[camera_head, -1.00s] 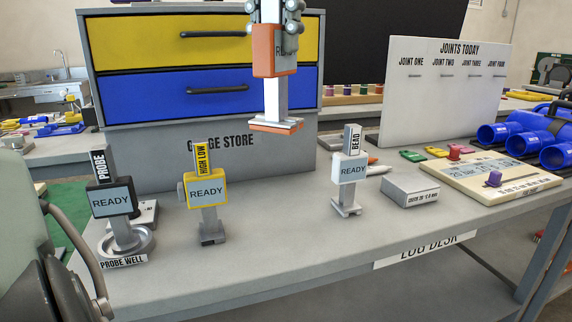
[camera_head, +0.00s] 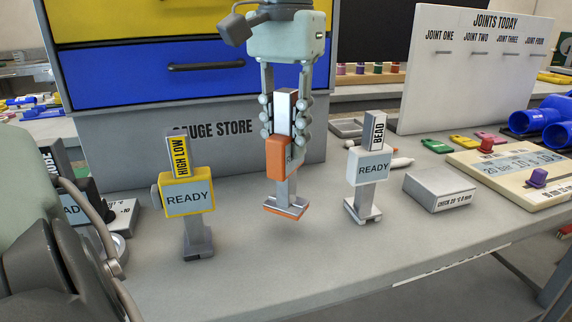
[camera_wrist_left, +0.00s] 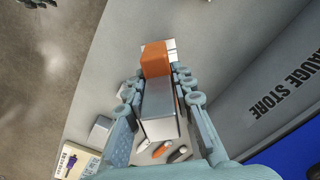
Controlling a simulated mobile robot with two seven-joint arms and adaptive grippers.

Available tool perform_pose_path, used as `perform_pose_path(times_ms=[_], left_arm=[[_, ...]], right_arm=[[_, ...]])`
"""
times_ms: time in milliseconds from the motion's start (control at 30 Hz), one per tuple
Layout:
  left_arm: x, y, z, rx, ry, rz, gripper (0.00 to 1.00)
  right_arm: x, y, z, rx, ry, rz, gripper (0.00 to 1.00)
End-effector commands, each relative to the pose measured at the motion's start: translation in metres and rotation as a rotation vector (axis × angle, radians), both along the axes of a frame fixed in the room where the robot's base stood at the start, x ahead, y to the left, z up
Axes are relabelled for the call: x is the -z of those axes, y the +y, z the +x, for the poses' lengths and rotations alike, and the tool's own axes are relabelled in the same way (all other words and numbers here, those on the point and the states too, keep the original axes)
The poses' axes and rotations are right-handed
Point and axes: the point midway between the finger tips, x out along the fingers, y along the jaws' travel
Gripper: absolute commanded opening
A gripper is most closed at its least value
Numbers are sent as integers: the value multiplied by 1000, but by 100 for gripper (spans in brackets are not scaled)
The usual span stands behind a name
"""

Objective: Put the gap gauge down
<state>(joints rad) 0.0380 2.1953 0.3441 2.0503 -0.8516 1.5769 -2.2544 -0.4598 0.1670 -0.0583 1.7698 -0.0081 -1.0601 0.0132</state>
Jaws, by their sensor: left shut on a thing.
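The gap gauge (camera_head: 278,160) is an orange block on a grey stem with a flat, orange-edged foot. It hangs nearly upright between the high low gauge and the bead gauge. My left gripper (camera_head: 286,128) reaches down from above and is shut on its upper part. In the left wrist view the gap gauge (camera_wrist_left: 156,60) sits between the fingers. My right gripper is not in view.
The yellow high low gauge (camera_head: 187,196) stands to the left, the white bead gauge (camera_head: 368,167) to the right. The gauge store (camera_head: 215,150) stands behind. The front desk surface is clear.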

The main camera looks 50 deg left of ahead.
Motion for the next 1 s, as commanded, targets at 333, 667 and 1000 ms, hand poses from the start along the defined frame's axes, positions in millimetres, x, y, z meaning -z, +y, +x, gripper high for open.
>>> perform_pose_path(times_ms=[333, 667, 1000], left_arm=[[38, 0, 0, 2, 1, 0, 0], [42, 0, 0, 1, -1, -1, 0], [42, 0, 0, 1, 0, 0, 44]], right_arm=[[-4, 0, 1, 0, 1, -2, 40], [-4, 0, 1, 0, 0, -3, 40], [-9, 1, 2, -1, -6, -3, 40]])
